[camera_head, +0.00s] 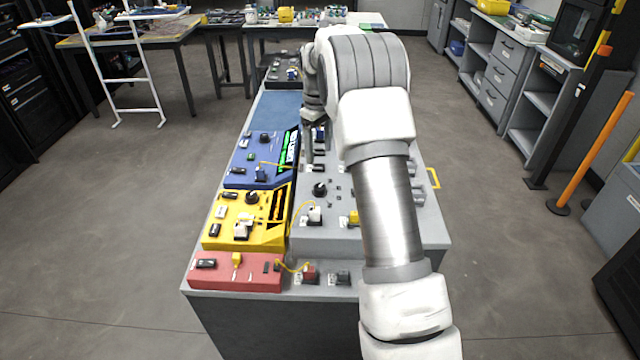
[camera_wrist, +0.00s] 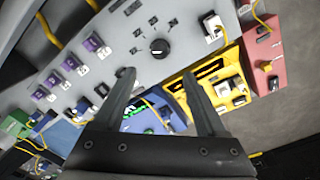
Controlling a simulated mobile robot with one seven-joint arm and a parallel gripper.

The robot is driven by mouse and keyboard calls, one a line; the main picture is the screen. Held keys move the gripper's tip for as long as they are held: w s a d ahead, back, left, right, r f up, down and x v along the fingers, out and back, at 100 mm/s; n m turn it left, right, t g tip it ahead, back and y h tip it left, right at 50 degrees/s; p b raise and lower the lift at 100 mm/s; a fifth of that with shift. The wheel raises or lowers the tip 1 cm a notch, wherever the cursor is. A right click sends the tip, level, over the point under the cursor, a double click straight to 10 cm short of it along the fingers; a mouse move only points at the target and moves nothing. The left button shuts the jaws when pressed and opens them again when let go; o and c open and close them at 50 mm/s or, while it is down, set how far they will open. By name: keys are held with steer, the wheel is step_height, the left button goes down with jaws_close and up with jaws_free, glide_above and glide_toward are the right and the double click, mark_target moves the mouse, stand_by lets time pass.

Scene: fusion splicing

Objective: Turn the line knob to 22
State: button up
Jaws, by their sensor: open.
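A round black knob (camera_head: 319,189) stands on the grey sloped panel (camera_head: 328,240), with small dark markings near it. It also shows in the wrist view (camera_wrist: 159,48), just beyond the gap between my fingertips. Its markings are too small to read, so I cannot tell its setting or confirm its label. My gripper (camera_wrist: 157,74) is open and empty, and its fingers are apart from the knob. In the head view my gripper (camera_head: 316,146) hangs over the console behind the knob, partly hidden by my arm.
A blue module (camera_head: 240,176) with a green-lit display, a yellow module (camera_head: 215,240) and a red module (camera_head: 225,283) line the console's left side. Yellow cables run from them to grey-panel sockets. Purple connectors (camera_wrist: 82,53) sit on the panel. Open floor surrounds the console.

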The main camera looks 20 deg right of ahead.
mark_target(320, 187)
step_height(320, 187, down, 12)
steer(key=shift+w+d+f, duration=0.1)
steer(key=shift+d, duration=0.05)
stand_by(0.3)
jaws_close()
